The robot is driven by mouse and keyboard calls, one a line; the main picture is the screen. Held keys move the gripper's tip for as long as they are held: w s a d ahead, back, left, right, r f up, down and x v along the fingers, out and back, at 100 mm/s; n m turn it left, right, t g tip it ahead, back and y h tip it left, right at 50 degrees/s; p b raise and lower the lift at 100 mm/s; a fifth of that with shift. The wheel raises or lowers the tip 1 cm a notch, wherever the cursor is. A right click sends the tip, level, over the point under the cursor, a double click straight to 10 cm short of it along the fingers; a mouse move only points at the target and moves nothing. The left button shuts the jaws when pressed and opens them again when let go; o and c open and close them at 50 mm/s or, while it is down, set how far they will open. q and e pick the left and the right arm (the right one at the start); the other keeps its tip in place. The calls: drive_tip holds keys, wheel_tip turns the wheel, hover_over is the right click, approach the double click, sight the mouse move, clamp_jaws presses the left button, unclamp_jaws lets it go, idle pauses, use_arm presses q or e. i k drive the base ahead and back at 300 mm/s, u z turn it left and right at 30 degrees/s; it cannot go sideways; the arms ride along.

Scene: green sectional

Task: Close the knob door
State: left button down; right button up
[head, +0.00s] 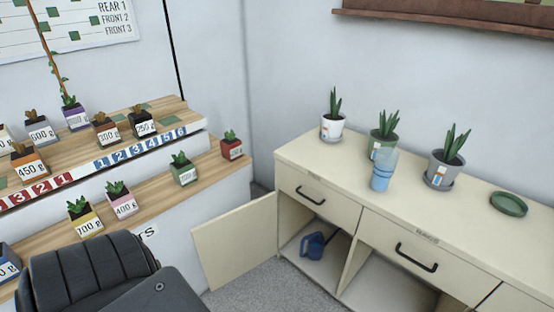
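A cream cabinet (312,166) stands at the right, along the wall. Its lower left door (235,243) is swung wide open to the left, towards the plant shelf unit. No knob can be made out on the side of the door that shows. Neither of my grippers is in view.
Potted plants (383,145), a light blue cup (382,178) and a green saucer (509,203) stand on the cabinet top. Drawers with black handles (416,258) lie below it. A stepped wooden shelf with small labelled pots (123,199) fills the left. Grey floor (260,291) shows in front.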

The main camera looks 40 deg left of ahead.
sight(230, 245)
drive_tip(key=z, duration=0.05)
drive_tip(key=k, duration=1.15)
drive_tip(key=u, duration=1)
drive_tip(key=i, duration=1)
drive_tip(key=u, duration=0.35)
